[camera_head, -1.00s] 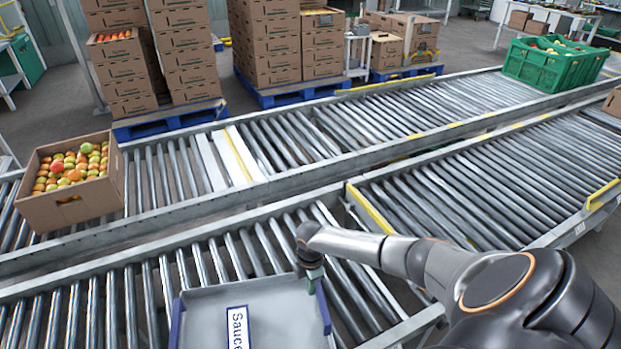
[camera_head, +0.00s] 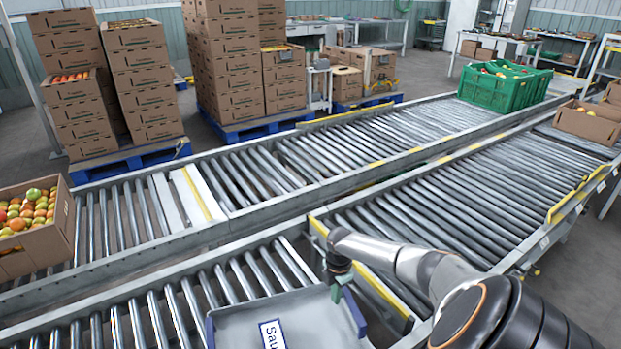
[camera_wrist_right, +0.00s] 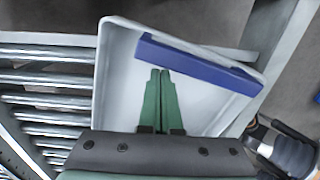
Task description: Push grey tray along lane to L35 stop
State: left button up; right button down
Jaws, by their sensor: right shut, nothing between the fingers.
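The grey tray (camera_head: 245,325) lies on the rollers of the near conveyor lane, cut off by the bottom of the head view. It has blue end bars and a white label (camera_head: 272,336) of which "Sau" shows. My right gripper (camera_head: 341,285) is at its far right corner, beside the right blue bar. In the right wrist view the green fingers (camera_wrist_right: 160,72) are together and empty, over the tray's inside (camera_wrist_right: 118,75), tips close to the blue bar (camera_wrist_right: 195,62). I cannot tell whether they touch it. My left gripper is out of view. No L35 mark is readable.
To the right, past a gap with a yellow-edged end (camera_head: 318,226), another roller section (camera_head: 440,200) runs clear. A green crate (camera_head: 495,92) and a tomato carton (camera_head: 25,238) stand on the far lane. An open carton (camera_head: 588,125) is at the right.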

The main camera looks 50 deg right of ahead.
jog(key=d+b, duration=0.1)
jog(key=d, duration=0.1)
jog(key=s+d+b, duration=0.1)
jog(key=d, duration=0.1)
jog(key=s+d+b, duration=0.1)
jog(key=d, duration=0.2)
jog(key=shift+s+f, duration=0.15)
jog(key=shift+d, duration=0.25)
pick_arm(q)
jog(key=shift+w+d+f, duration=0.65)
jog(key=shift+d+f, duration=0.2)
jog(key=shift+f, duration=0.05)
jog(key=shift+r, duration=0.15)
pick_arm(e)
jog(key=shift+a+r, duration=0.1)
jog(key=shift+r, duration=0.1)
